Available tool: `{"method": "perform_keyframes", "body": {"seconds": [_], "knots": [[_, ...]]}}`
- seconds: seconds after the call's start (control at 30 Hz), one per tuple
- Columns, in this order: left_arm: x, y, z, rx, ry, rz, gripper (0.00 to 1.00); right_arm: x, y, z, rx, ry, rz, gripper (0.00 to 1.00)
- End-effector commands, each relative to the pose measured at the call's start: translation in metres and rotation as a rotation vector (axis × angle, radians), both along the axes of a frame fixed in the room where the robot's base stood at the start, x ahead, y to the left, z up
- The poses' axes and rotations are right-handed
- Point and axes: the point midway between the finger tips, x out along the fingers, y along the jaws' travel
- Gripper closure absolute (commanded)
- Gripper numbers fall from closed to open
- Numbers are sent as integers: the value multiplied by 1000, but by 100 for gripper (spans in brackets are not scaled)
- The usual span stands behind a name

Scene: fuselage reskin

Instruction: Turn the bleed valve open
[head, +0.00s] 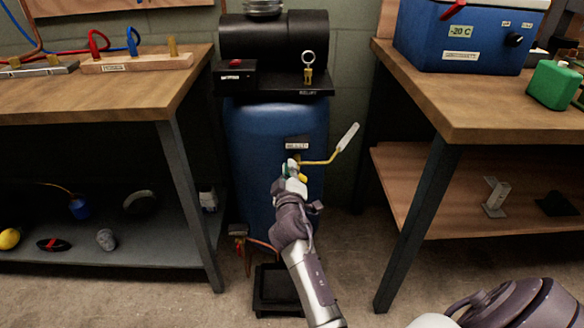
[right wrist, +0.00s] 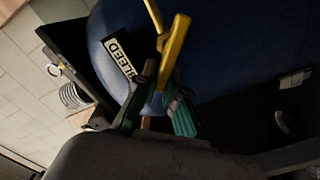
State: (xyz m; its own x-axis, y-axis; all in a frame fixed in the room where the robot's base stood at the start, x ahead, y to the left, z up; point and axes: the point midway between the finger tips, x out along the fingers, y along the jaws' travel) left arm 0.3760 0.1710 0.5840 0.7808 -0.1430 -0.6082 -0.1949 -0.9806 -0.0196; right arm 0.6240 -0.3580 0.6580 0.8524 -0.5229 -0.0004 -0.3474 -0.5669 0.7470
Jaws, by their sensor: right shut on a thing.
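The bleed valve (head: 297,156) is on the front of the blue tank (head: 250,140), under a small label (head: 297,145). The label reads BLEED in the right wrist view (right wrist: 119,58). A thin yellow rod with a pale end (head: 347,137) runs right and up from the valve. My right gripper (head: 293,170) reaches up from below and is shut at the valve. Its teal fingertips (right wrist: 160,112) are around the lower end of the yellow valve handle (right wrist: 173,50). The fingers hide part of the valve.
A black box with a red button (head: 235,75) and a ring-pull fitting (head: 308,68) sit above the tank. Wooden benches stand left (head: 90,95) and right (head: 490,105). A black step (head: 277,290) is on the floor below. Floor is bare between tank and right bench.

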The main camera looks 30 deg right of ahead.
Motion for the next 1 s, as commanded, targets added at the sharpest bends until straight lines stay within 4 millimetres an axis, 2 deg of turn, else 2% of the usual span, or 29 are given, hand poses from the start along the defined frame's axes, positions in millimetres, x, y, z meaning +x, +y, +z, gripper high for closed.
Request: {"method": "perform_keyframes", "body": {"seconds": [0.5,1.0], "knots": [[-21,6,-15,25,126,8,69,4,6,-10,-407,245,2,100],[-39,13,-26,50,241,16,69,4,7,-17,-616,373,2,100]]}}
